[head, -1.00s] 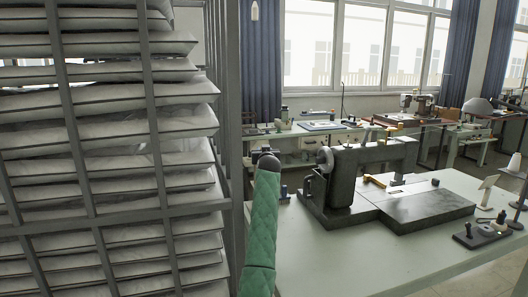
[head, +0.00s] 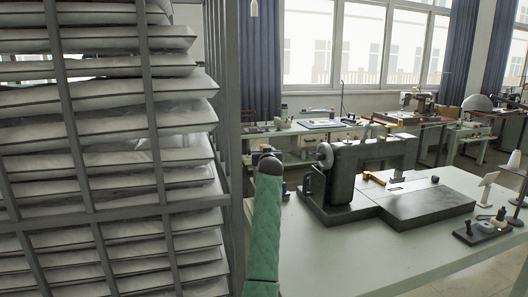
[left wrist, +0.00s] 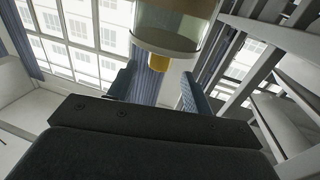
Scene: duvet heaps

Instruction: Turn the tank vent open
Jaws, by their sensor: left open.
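In the left wrist view a clear glass tank (left wrist: 172,24) with a pale rim shows at the top. A yellow knob (left wrist: 186,63), which looks like the vent, sticks out below the rim. My left gripper (left wrist: 158,76) is open, and nothing shows held between its two blue-grey fingers. The knob appears just beyond the fingertips, closer to the right finger; I see no clear contact. In the head view my green-sleeved left arm rises beside the rack, its dark end (head: 268,155) mostly hiding the gripper. I cannot make out the tank there. My right gripper is out of view.
A tall grey rack (head: 146,90) of white duvets stands close on the left. A dark sewing machine (head: 350,185) sits on a pale table (head: 320,262) to the right. A pale fixture (head: 254,10) hangs at the top. More worktables stand under the windows.

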